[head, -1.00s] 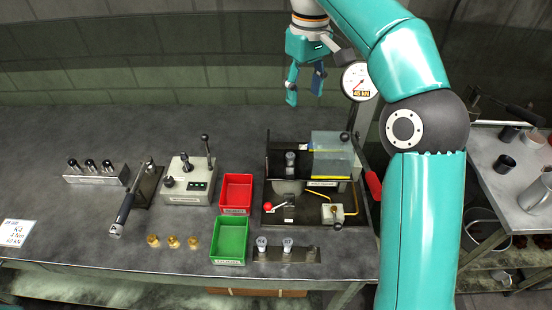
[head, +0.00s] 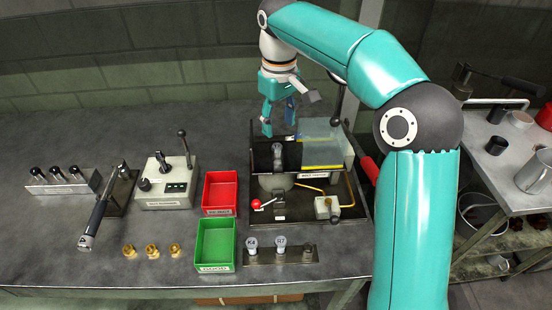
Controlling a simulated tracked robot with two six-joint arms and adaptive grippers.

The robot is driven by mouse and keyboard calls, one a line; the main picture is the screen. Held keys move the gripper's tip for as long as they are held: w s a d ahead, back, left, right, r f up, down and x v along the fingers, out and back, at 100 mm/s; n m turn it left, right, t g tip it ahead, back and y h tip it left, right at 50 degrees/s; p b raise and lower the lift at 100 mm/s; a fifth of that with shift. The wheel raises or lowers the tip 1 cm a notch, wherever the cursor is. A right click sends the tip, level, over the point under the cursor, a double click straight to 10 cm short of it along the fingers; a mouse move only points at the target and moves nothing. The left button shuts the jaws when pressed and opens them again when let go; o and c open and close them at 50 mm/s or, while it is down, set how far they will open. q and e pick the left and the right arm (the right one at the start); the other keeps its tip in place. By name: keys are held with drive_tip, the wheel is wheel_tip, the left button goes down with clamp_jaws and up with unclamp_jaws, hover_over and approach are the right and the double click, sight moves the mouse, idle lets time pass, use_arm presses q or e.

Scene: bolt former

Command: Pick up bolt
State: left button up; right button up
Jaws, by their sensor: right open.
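My right gripper (head: 279,122) is open and empty, with its fingers pointing down. It hangs over the back of the bolt former (head: 312,183). A small grey upright piece (head: 277,153) stands in the former, just below and in front of the fingers, and apart from them. It may be the bolt, but I cannot tell for sure. Two grey-capped pieces marked K4 (head: 252,243) and K7 (head: 280,242) stand in a metal strip (head: 265,258) at the table's front. My left gripper is out of view.
A clear guard (head: 321,145) stands right of the grey piece. A red bin (head: 220,211) and a green bin (head: 232,254) sit left of the former. Brass pieces (head: 152,250), a control box (head: 165,197) and a torque-wrench-like tool (head: 97,217) lie further left.

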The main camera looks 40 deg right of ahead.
sight(277, 146)
drive_tip(key=shift+w+a+f, duration=0.1)
drive_tip(key=shift+w+f, duration=0.05)
drive_tip(key=shift+f, duration=2.9)
clamp_jaws()
